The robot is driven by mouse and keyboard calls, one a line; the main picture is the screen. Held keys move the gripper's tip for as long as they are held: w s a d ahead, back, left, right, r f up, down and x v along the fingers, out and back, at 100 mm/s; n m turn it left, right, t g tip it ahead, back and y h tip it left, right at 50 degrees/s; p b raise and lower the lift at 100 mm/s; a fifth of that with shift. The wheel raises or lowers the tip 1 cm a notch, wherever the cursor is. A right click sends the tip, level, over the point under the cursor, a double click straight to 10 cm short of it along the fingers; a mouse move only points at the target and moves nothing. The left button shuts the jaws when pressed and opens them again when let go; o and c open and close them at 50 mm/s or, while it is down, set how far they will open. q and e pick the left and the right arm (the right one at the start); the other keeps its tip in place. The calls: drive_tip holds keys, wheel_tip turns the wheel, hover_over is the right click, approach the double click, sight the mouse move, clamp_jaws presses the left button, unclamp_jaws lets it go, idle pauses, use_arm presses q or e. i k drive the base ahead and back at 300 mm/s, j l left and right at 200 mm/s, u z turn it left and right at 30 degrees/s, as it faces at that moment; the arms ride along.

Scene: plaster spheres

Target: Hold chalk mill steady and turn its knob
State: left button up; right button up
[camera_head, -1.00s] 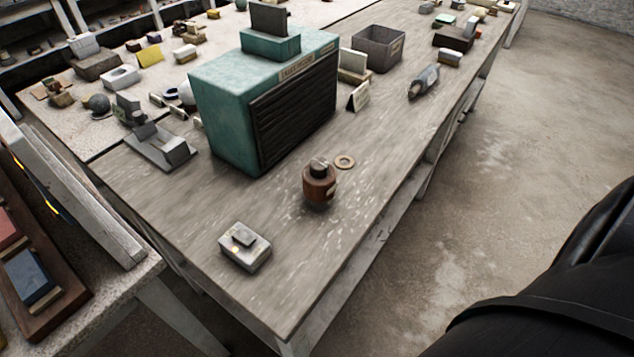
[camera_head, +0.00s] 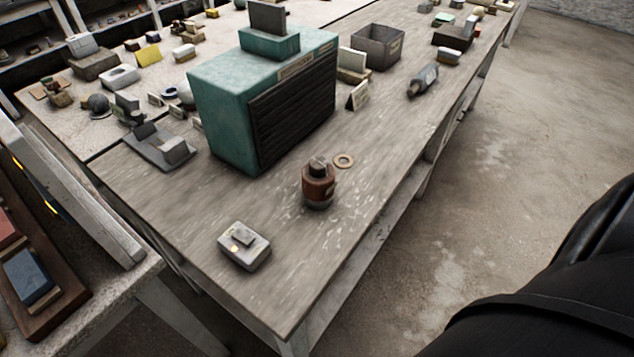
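A small brown cylindrical object with a dark knob-like top, which looks like the chalk mill (camera_head: 318,190), stands upright on the grey wooden table (camera_head: 200,225). Its knob (camera_head: 318,165) sits on top, and a pale label patch shows on its right side. Nothing is touching it. Neither of my grippers shows in the head view. A large black part of my own body fills the lower right corner.
A large teal box (camera_head: 222,115) with a dark slatted front stands behind left. A small grey box (camera_head: 244,247) lies front left. A grey bin (camera_head: 377,47) stands farther back. The table's right edge is clear.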

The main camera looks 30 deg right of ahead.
sight(318, 165)
drive_tip(key=l+u, duration=0.15)
drive_tip(key=l, duration=0.3)
drive_tip(key=k+l+u, duration=0.1)
drive_tip(key=l, duration=0.3)
drive_tip(key=k+l+u, duration=0.15)
drive_tip(key=l, duration=0.25)
drive_tip(key=i, duration=0.05)
